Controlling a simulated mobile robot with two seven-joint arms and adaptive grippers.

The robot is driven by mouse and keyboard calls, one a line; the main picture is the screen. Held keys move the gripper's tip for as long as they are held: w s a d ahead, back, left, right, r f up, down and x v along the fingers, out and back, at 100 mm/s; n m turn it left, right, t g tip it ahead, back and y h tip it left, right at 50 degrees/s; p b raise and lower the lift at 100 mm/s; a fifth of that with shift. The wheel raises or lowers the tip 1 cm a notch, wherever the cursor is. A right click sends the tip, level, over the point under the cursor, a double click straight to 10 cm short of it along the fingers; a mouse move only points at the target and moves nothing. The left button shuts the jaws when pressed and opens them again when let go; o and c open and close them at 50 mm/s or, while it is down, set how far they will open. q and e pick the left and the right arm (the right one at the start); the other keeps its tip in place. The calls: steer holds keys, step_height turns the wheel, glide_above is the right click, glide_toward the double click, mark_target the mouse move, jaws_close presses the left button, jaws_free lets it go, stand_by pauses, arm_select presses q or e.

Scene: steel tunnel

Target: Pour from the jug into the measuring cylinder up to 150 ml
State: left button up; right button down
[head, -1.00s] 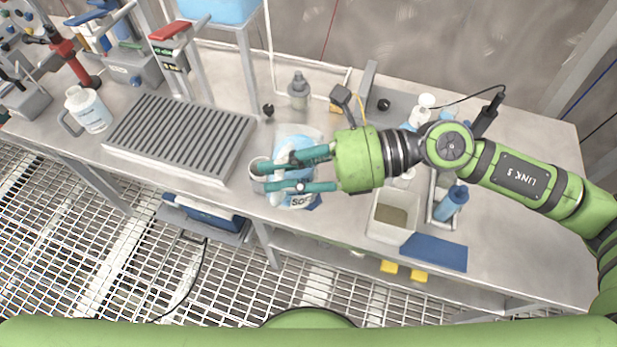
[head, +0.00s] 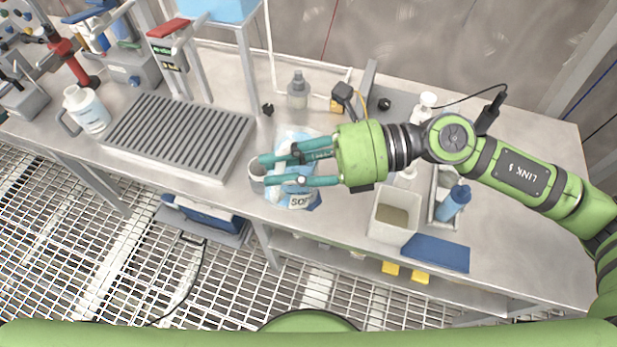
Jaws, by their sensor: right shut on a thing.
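A white jug (head: 91,112) with a side handle and a pale blue label stands upright on the bench at the left, far from my right gripper. My right gripper (head: 268,171) is over the front middle of the bench, its teal fingers pointing left. It appears shut on a pale round-rimmed vessel (head: 255,173) at its fingertips. The vessel is seen from above and partly hidden; I cannot tell whether it is the measuring cylinder, and no scale shows. My left gripper is not in view.
A blue-and-white bag (head: 300,200) lies under my right fingers. A ribbed grey tray (head: 180,135) is left of them. An open white bin (head: 394,215), a blue bottle (head: 453,203) and a blue mat (head: 436,253) are to the right. A grey bottle (head: 298,90) stands behind.

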mark_target(291, 142)
steer(key=shift+w, duration=0.1)
stand_by(0.4)
steer(key=shift+w+d+r+m+b, duration=0.1)
steer(key=shift+w+m+b, duration=0.1)
steer(key=shift+m+b, duration=0.2)
steer(key=shift+r+y, duration=0.15)
steer(key=shift+y, duration=0.15)
steer(key=shift+w, duration=0.15)
steer(key=shift+w+d+r+m+b, duration=0.15)
steer(key=shift+w+m+b, duration=0.2)
steer(key=shift+m, duration=0.25)
steer(key=shift+w+d+r+m+g+y+b, duration=0.2)
steer(key=shift+w+m+y+b, duration=0.1)
steer(key=shift+w+m, duration=0.15)
steer(key=shift+w+d+r+m+g+y+b, duration=0.1)
steer(key=shift+w+r+m+y+b, duration=0.1)
steer(key=shift+w+m+y, duration=0.2)
stand_by(5.2)
